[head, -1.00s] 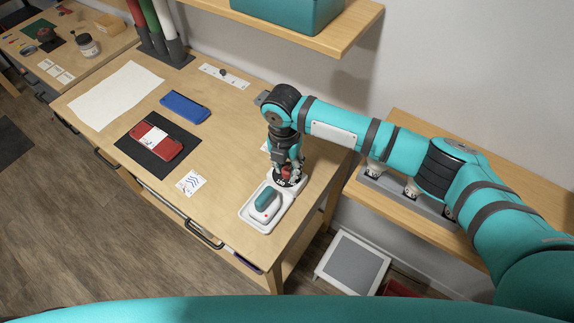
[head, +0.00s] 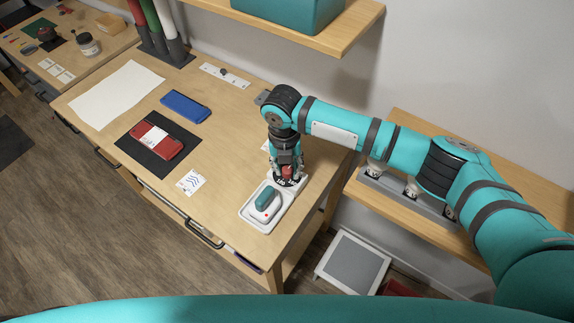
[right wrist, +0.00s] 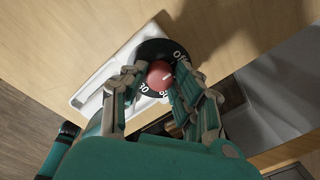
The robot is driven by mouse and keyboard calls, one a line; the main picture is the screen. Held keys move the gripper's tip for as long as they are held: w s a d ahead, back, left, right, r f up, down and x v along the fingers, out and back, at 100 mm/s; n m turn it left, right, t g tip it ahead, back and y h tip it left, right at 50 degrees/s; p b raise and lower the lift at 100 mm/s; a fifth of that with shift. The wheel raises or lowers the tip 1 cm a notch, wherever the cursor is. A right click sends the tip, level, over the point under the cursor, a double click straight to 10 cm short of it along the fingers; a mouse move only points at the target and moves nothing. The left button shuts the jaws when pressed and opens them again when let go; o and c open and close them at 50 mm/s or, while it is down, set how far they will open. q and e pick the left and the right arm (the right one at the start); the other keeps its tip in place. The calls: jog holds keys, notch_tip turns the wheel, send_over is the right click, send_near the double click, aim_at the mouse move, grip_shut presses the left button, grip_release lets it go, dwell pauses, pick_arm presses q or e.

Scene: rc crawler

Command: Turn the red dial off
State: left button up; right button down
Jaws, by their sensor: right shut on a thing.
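In the head view the dial (head: 287,171) is a small red spot under my right gripper (head: 286,176). That gripper points down from above, and in the right wrist view its fingers (right wrist: 160,84) are closed around the dial, one on each side. A white base (head: 247,221) with a teal-handled device (head: 267,200) is in front of the dial. My left gripper is out of view.
A red case (head: 157,140) on a black mat (head: 130,151), a blue case (head: 186,107), a white sheet (head: 110,95) and a marked card (head: 191,182) lie on the table to the left. A shelf (head: 345,40) overhangs the back. The table's middle is clear.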

aim_at(285, 169)
jog(key=shift+w+r, duration=0.1)
jog(key=c, duration=1)
grip_release()
jog(key=r, duration=1.2)
jog(key=shift+a, duration=0.3)
